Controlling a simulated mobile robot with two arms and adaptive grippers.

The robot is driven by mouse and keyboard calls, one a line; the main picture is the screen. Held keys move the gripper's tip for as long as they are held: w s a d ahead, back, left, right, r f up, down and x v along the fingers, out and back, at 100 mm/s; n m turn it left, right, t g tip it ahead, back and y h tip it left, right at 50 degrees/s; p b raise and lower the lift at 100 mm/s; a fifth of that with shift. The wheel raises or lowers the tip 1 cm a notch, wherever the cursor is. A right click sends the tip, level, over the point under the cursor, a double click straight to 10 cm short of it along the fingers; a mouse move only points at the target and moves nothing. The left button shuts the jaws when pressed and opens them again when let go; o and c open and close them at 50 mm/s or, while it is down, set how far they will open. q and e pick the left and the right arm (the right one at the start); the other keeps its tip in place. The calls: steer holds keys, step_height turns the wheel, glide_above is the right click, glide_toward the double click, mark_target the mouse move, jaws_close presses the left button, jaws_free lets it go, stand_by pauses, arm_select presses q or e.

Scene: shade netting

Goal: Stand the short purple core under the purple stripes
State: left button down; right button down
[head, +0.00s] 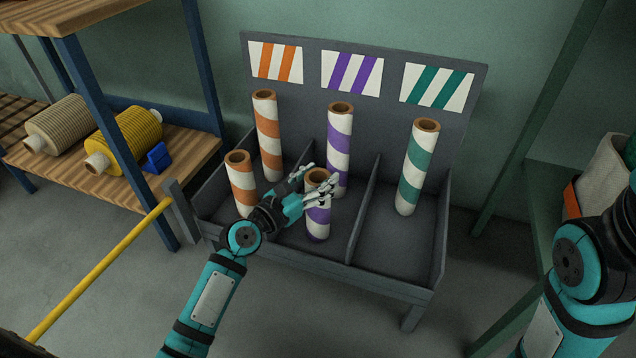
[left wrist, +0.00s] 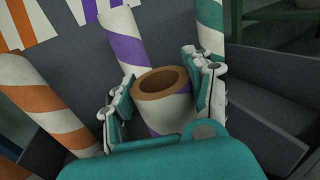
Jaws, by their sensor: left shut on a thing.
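The short purple core (head: 318,218), white with purple spiral stripes and a brown open top, stands about upright in the middle compartment of the grey rack (head: 390,285). My left gripper (head: 315,182) is shut on it near its top. In the left wrist view, the fingers sit on both sides of the core (left wrist: 163,88). I cannot tell whether its foot touches the floor of the rack. The purple stripes sign (head: 351,73) is on the back board above this compartment. A tall purple core (head: 340,140) stands behind the short one. My right gripper is out of view.
A tall orange core (head: 267,135) and a short orange core (head: 241,180) stand in the left compartment. A green core (head: 417,165) stands in the right one. Dividers separate the compartments.

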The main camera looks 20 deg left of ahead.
arm_select(q)
steer(key=shift+r, duration=0.15)
steer(key=c, duration=0.5)
jaws_free()
steer(key=shift+f, duration=0.2)
steer(key=shift+r, duration=0.15)
